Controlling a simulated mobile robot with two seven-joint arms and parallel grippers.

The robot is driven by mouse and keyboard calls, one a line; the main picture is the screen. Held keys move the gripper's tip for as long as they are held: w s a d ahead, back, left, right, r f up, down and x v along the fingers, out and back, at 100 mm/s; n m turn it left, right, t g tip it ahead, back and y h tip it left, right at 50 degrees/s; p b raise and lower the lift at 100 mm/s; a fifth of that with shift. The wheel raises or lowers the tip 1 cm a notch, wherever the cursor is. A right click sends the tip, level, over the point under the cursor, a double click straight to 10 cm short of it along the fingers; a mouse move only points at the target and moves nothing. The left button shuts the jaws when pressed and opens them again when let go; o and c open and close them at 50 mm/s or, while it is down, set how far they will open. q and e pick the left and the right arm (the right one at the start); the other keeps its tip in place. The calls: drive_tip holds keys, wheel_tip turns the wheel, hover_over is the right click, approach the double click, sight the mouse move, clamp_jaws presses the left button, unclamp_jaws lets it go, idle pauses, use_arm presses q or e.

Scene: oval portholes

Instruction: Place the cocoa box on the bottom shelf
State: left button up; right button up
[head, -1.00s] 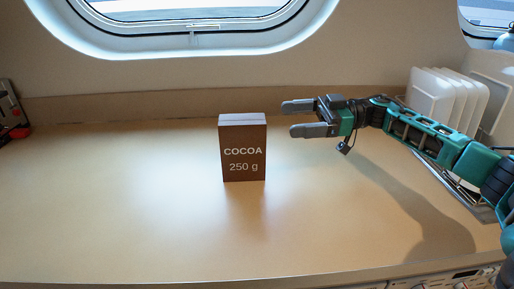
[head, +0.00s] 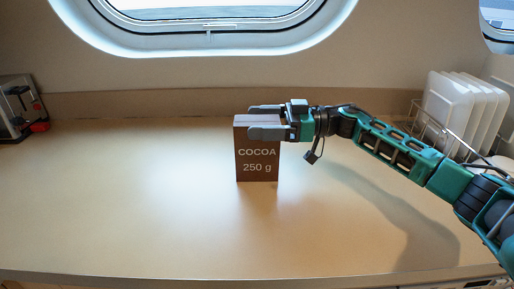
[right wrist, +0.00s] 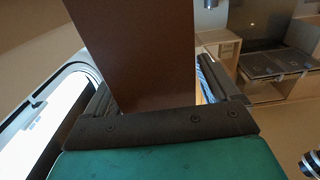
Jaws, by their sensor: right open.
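The brown cocoa box (head: 257,165), marked "COCOA 250 g", stands upright on the counter in the middle of the head view. My right gripper (head: 258,121) is open around the upper part of the box, one finger in front of it and one behind. In the right wrist view the brown side of the box (right wrist: 140,50) rises between the two fingers (right wrist: 160,98). Part of the box's top is hidden by the near finger. My left gripper is not in view. No bottom shelf can be made out for certain.
White plates (head: 462,100) stand in a wire rack at the right of the counter (head: 120,200). A dark appliance with red parts (head: 18,108) stands at the far left. An oval porthole (head: 210,20) is in the wall behind. The counter's left and front are clear.

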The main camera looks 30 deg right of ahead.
drive_tip(key=shift+w+a, duration=0.25)
drive_tip(key=shift+a, duration=0.2)
clamp_jaws()
idle(0.6)
